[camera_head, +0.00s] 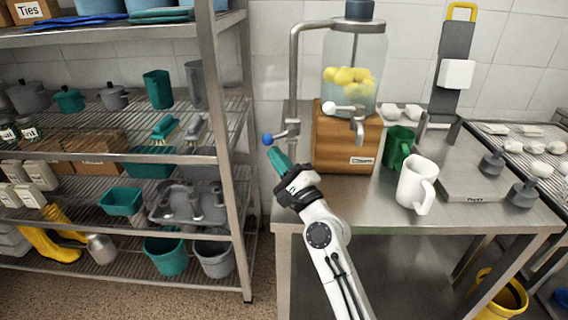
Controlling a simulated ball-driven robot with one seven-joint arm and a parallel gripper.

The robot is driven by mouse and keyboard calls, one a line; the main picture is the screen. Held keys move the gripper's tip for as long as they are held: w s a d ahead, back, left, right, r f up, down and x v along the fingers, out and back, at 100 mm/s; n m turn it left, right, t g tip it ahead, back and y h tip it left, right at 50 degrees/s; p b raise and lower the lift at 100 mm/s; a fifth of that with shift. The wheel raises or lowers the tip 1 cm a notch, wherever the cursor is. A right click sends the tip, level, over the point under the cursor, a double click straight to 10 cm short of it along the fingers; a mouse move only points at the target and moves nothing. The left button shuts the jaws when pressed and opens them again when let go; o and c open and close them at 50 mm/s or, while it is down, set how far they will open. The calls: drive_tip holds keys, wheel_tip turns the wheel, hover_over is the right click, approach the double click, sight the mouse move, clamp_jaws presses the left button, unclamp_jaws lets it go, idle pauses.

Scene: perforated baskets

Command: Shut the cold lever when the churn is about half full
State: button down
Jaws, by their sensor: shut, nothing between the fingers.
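A lever with a blue ball knob (267,140) sticks out left from the base of a tall metal tap pipe (293,85). This looks like the cold lever. The pipe bends right at the top, towards a clear glass dispenser (344,100) holding yellow fruit. I cannot make out a water level in the glass, or any running water. No vessel is clearly a churn; a small metal can (101,248) stands on the bottom shelf at left. My gripper (274,153), with teal fingers, is shut and empty, just below and right of the blue knob. Contact cannot be told.
The dispenser sits on a wooden block (345,143) and has a spout with a white-knobbed lever (329,106). A green mug (398,146) and a white jug (415,185) stand to its right on the metal table (465,221). A loaded shelf rack (228,150) stands left.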

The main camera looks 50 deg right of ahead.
drive_tip(key=b+v, duration=0.1)
drive_tip(key=v, duration=0.2)
drive_tip(key=shift+s+f, duration=0.15)
drive_tip(key=shift+f, duration=0.1)
drive_tip(key=s+a, duration=0.3)
drive_tip(key=s, duration=0.8)
drive_tip(key=shift+r+b, duration=0.3)
drive_tip(key=shift+b, duration=0.15)
drive_tip(key=shift+s, duration=0.1)
